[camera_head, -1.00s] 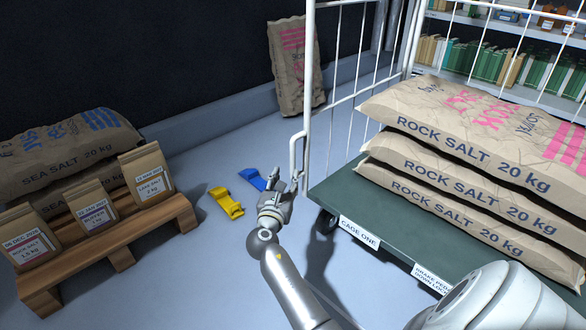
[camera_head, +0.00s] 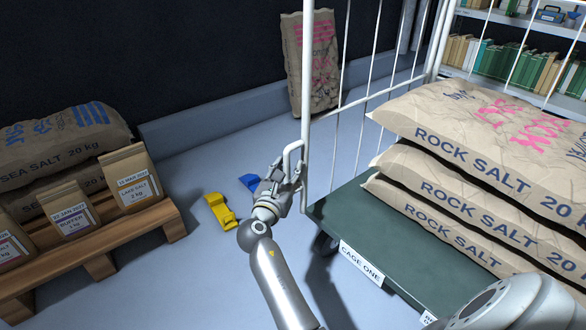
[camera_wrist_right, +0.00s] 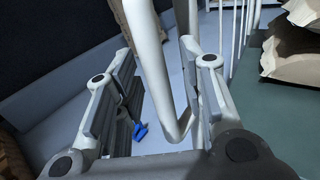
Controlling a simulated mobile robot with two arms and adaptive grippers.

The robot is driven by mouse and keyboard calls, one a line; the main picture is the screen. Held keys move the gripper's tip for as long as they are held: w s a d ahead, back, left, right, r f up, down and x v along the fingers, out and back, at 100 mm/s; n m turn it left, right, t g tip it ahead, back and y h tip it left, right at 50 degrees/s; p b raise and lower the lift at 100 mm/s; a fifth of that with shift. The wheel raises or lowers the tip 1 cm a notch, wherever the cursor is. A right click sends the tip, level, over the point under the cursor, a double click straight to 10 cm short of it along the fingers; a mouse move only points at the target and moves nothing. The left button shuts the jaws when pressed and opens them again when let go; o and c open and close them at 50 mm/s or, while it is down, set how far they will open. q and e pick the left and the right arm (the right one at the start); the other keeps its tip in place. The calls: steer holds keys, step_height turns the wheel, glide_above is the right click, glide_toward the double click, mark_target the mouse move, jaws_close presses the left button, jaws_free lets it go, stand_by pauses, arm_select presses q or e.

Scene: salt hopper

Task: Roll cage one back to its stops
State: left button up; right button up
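Cage one is a roll cage with a green deck (camera_head: 345,215), white wire sides and a "CAGE ONE" label (camera_head: 360,262). Its white loop handle (camera_head: 291,153) sticks out at the left corner post, and also shows in the right wrist view (camera_wrist_right: 157,75). My right gripper (camera_head: 288,172) is at this handle. In the right wrist view its fingers (camera_wrist_right: 165,75) are apart, with the handle bar between them and a gap on the left side. A yellow block (camera_head: 220,212) and a blue block (camera_head: 250,182) lie on the floor left of the cage. My left gripper is not in view.
Stacked rock salt sacks (camera_head: 470,190) lie on the deck. A wooden pallet (camera_head: 150,228) with sea salt sacks and small bags stands at the left. One sack (camera_head: 312,65) leans upright at the back wall. Shelves stand behind the cage. Floor between pallet and cage is mostly clear.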

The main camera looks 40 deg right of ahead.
jaws_close()
stand_by(0.4)
